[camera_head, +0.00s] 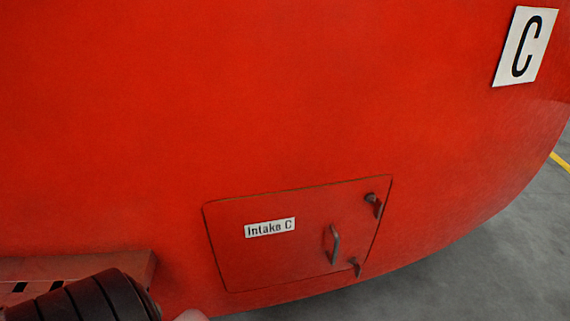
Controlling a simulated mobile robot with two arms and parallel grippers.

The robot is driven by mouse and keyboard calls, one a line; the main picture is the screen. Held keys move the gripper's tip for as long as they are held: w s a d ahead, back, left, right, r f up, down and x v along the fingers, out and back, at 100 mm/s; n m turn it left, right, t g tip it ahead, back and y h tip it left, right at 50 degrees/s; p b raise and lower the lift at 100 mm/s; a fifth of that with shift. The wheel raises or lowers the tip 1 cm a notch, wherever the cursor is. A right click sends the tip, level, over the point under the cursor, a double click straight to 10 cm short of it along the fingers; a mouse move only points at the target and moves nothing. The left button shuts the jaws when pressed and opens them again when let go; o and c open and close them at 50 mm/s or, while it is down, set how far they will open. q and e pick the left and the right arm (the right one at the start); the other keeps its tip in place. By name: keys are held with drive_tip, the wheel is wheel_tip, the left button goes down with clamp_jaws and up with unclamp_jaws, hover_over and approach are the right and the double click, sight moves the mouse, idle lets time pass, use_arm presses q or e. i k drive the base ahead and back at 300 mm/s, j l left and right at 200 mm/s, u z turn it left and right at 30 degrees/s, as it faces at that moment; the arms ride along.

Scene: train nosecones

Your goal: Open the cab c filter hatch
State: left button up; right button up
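The cab C filter hatch (285,258) is a red, four-sided panel low on the red nosecone, with a white label (270,228) reading "Intake C". It looks closed, its outline lying in line with the surface around it. A grey handle (335,245) stands on its right half. Two dark latches sit near its right edge, an upper latch (374,204) and a lower latch (355,266). Neither gripper can be made out in the head view.
A red slotted ledge (70,267) is at lower left, beside a dark ribbed part of mine. Grey floor (500,260) shows at lower right with a yellow line (561,160).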

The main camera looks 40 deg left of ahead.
sight(260, 240)
drive_tip(key=u, duration=1.1)
drive_tip(key=i+j, duration=0.15)
drive_tip(key=j, duration=0.15)
drive_tip(key=u, duration=0.05)
